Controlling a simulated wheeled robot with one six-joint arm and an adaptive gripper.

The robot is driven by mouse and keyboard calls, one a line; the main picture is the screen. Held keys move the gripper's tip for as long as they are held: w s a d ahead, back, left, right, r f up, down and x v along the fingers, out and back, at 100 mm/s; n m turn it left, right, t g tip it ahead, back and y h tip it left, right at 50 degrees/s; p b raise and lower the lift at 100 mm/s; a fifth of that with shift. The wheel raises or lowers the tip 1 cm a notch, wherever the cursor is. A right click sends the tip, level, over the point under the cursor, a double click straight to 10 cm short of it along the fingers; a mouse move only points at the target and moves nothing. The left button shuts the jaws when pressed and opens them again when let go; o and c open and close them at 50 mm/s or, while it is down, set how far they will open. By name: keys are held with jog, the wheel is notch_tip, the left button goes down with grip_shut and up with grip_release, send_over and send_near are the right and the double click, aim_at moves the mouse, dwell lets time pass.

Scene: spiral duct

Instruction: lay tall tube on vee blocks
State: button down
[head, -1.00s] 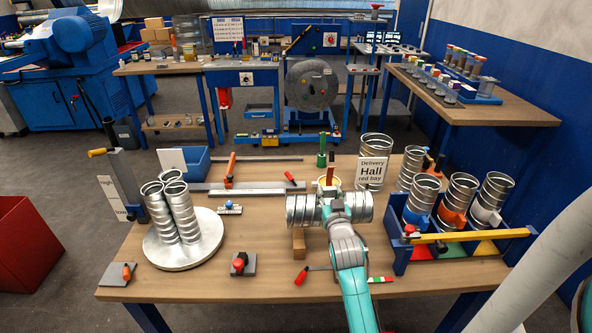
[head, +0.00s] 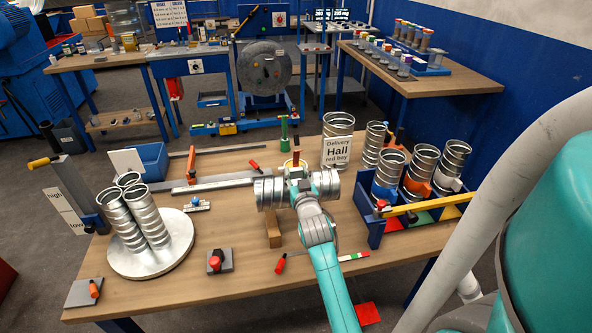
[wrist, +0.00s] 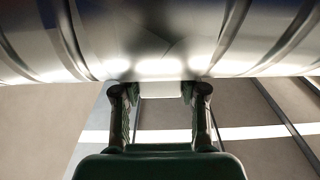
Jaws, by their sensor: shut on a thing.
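A ribbed silver tube (head: 268,192) lies level, left to right, across my gripper (head: 297,178) near the middle of the table. My gripper is shut on it. In the wrist view the tube (wrist: 160,40) fills the top, and my gripper's fingers (wrist: 160,95) meet its lower edge. A brown wooden block (head: 273,228), perhaps a vee block, stands under the tube's left part. I cannot tell whether the tube touches it. Any second block is hidden behind my gripper and arm.
Several upright tubes stand on a round silver plate (head: 180,262) at left. A blue rack (head: 373,232) with tubes and a yellow bar stands at right. A large tube labelled Delivery Hall red bay (head: 337,122) stands behind. A red-knobbed block (head: 217,263) sits at front.

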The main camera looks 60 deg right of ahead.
jog(key=shift+f, duration=5.05)
jog(key=c, duration=0.5)
grip_release()
jog(key=shift+c, duration=0.2)
jog(key=shift+s+a, duration=0.1)
jog(key=shift+a, duration=0.05)
jog(key=v, duration=1.1)
jog(key=shift+s+a, duration=0.25)
jog(key=shift+s, duration=0.05)
